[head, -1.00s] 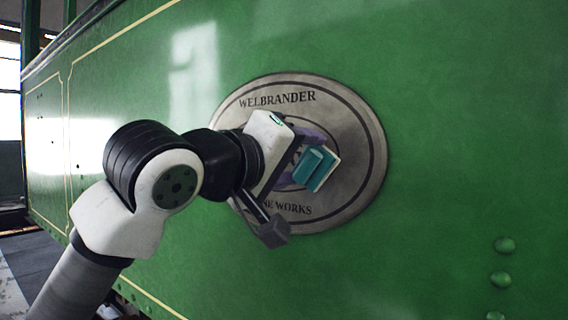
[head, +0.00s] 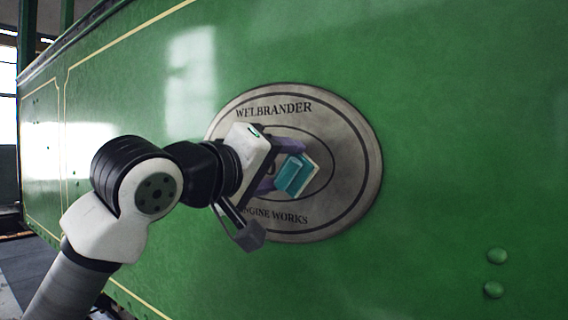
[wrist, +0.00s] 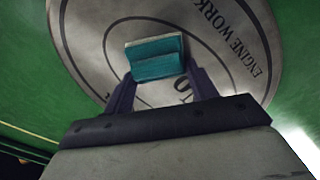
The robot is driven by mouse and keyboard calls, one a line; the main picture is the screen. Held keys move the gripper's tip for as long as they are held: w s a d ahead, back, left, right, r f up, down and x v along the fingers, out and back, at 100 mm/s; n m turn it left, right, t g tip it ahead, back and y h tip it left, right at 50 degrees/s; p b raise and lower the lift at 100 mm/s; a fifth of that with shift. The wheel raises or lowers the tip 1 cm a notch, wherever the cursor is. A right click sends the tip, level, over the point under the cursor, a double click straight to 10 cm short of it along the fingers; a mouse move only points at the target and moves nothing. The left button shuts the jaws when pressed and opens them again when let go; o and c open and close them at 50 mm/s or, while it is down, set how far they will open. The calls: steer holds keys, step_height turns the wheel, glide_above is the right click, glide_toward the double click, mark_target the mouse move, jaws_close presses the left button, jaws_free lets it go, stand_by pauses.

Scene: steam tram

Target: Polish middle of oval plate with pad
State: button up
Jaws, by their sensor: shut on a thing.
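The oval plate (head: 352,150) is a dull grey metal disc on the green wall, lettered "WELBRANDER" and "ENGINE WORKS", with dark oval rings. It also fills much of the wrist view (wrist: 90,30). My gripper (head: 284,168) is shut on the pad (head: 296,176), a teal block with a pale face turned to the plate. In the wrist view the pad (wrist: 155,58) sits between the purple fingers (wrist: 160,85). The pad is in front of the plate's middle. I cannot tell whether its face touches the metal. My gripper hides the plate's left part.
The green tram side (head: 450,120) is flat and clear around the plate. Rounded green rivets (head: 495,272) stand out at lower right. Thin yellow lining (head: 130,32) runs along the panel at left. A bright window shows at far left.

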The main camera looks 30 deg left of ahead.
steer(key=a+p, duration=0.3)
steer(key=a, duration=0.7)
steer(key=shift+w+a+f, duration=0.15)
steer(key=shift+w+a, duration=0.15)
stand_by(0.5)
steer(key=s, duration=0.6)
steer(key=shift+a, duration=0.2)
steer(key=shift+s, duration=0.1)
steer(key=s, duration=0.2)
steer(key=shift+s+a+b, duration=0.15)
steer(key=shift+s+b, duration=0.25)
steer(key=shift+w, duration=0.1)
stand_by(0.5)
